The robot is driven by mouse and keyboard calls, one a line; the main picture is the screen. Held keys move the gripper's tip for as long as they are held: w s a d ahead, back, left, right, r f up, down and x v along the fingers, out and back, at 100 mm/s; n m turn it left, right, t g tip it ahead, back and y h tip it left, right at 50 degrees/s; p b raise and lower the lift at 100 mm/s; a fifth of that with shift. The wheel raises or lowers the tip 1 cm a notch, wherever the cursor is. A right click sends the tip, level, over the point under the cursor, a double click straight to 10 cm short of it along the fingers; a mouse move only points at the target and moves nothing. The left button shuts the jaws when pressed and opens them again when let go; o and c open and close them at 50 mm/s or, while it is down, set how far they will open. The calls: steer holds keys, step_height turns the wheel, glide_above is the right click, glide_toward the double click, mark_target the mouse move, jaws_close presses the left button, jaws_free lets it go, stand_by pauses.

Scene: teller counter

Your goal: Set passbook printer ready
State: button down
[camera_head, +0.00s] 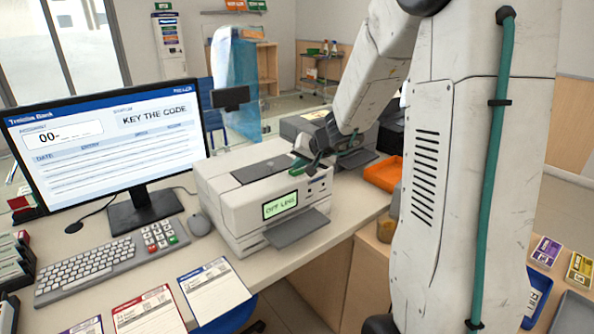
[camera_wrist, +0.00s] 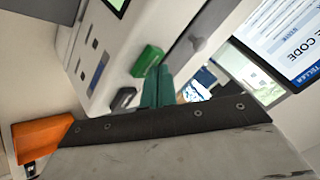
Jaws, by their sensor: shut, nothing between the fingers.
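The passbook printer (camera_head: 232,208) is a white box on the counter. Its small green display (camera_head: 280,205) seems to read "OFF LEG", and a grey tray juts from its front. In the wrist view the printer (camera_wrist: 165,22) shows a green key (camera_wrist: 147,60) and a dark key (camera_wrist: 123,98) near each other. My gripper (camera_head: 312,167) is at the printer's right front upper edge, shut and empty. Its teal fingers (camera_wrist: 157,84) point at the area beside the green key; I cannot tell whether they touch it. The monitor (camera_head: 105,140) reads "KEY THE CODE" with account "00-".
A keyboard (camera_head: 90,270), a keypad (camera_head: 160,235) and a mouse (camera_head: 199,224) lie left of the printer. Several passbooks or cards lie along the front edge. An orange tray (camera_head: 384,173) sits to the right, behind my arm. A dark grey machine (camera_head: 300,125) stands behind the printer.

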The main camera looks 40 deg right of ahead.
mark_target(299, 172)
steer(key=shift+f, duration=0.2)
stand_by(0.5)
steer(key=shift+r, duration=0.9)
steer(key=shift+r, duration=2.5)
